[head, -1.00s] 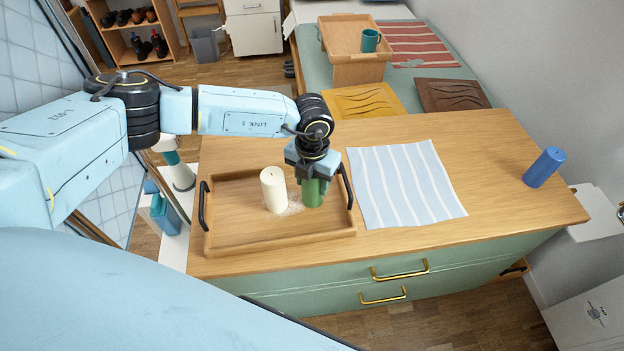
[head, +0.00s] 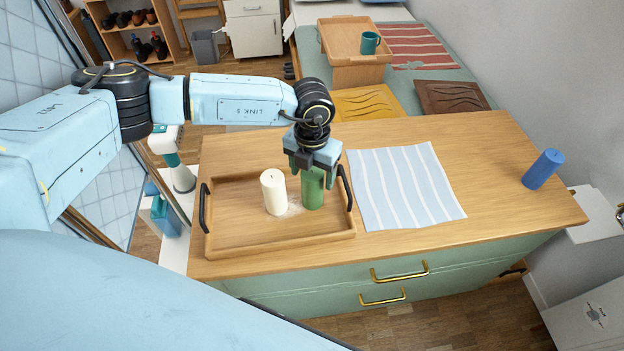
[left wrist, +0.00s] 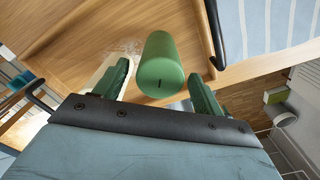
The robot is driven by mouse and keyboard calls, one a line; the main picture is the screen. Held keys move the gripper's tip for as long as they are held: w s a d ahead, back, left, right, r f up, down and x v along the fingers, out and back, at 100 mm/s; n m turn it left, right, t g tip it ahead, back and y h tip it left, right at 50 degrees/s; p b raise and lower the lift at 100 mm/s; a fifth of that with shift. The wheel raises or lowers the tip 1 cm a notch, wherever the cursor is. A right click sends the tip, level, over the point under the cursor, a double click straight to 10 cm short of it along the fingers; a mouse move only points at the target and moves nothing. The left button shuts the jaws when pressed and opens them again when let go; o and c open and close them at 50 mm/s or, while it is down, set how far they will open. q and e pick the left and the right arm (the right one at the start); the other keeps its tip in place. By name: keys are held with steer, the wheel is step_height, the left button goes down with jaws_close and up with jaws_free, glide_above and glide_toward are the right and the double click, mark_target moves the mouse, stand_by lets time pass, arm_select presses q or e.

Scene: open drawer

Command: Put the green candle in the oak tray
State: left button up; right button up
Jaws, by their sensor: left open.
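The green candle (head: 313,190) stands upright inside the oak tray (head: 240,238), near its right end. It also shows from above in the left wrist view (left wrist: 160,68). My left gripper (head: 314,172) is open just above the candle, its fingers on either side of the candle's top. In the left wrist view the fingers (left wrist: 160,88) are spread, with gaps between them and the candle. My right gripper is not in view.
A cream candle (head: 273,192) stands in the tray left of the green one. The tray's black right handle (head: 346,187) is close to my gripper. A striped cloth (head: 405,185) lies right of the tray, and a blue candle (head: 543,169) stands at the far right.

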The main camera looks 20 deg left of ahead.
arm_select(q)
step_height(320, 180, up, 8)
steer(key=shift+r, duration=0.1)
